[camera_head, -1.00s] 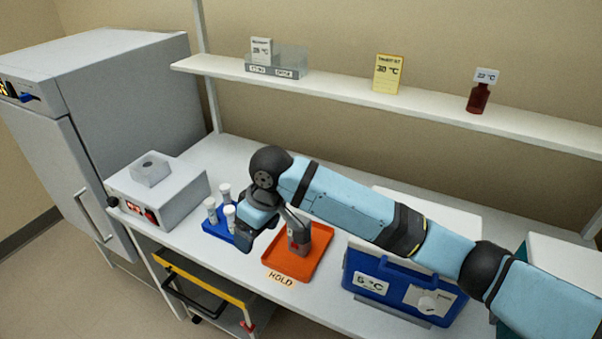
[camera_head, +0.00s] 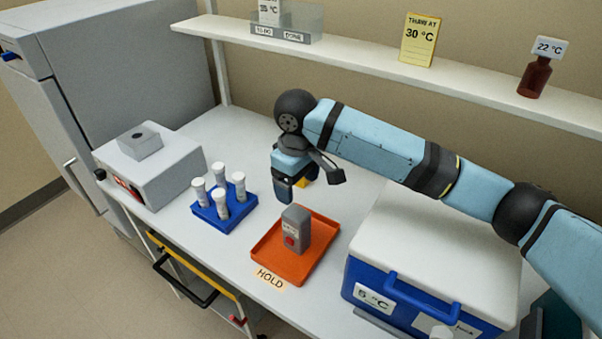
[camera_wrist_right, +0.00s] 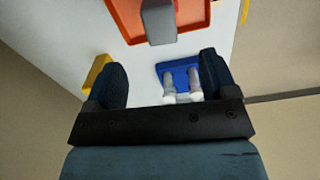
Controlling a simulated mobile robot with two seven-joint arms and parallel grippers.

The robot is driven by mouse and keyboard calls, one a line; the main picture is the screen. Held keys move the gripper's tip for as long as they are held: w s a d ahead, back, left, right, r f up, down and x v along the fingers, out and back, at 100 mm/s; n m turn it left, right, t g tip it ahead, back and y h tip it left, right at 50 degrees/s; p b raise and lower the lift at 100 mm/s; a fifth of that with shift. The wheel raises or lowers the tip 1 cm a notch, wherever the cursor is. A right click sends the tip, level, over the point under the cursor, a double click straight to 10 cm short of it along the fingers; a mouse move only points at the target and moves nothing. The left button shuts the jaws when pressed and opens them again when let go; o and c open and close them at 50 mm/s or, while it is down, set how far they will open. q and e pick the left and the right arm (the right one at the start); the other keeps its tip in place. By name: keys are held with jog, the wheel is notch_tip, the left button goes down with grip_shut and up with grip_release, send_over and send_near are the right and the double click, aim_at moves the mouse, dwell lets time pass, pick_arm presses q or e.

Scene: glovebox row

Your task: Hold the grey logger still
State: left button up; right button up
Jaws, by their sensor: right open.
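The grey logger (camera_head: 296,229) stands upright in the orange tray (camera_head: 320,252) marked HOLD, its red button facing front. In the right wrist view the logger (camera_wrist_right: 158,22) shows at the top, on the orange tray (camera_wrist_right: 188,12), beyond the fingertips. My right gripper (camera_head: 308,188) is open and empty, behind the logger and apart from it. Its two fingers also show spread in the right wrist view (camera_wrist_right: 163,82). My left gripper is not in view.
A blue rack (camera_head: 226,219) with several white-capped tubes stands left of the tray. A blue cooler (camera_head: 366,272) with a white lid is at right. A grey block heater (camera_head: 150,170) is at left. A yellow object (camera_head: 301,183) sits behind the gripper.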

aim_at(298, 213)
pick_arm(q)
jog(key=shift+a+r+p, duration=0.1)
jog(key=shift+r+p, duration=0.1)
jog(key=shift+p, duration=0.1)
pick_arm(e)
notch_tip(298, 213, down, 12)
jog(key=shift+r, duration=0.1)
jog(key=c, duration=1.1)
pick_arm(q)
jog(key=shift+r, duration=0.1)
pick_arm(e)
jog(key=shift+o, duration=0.2)
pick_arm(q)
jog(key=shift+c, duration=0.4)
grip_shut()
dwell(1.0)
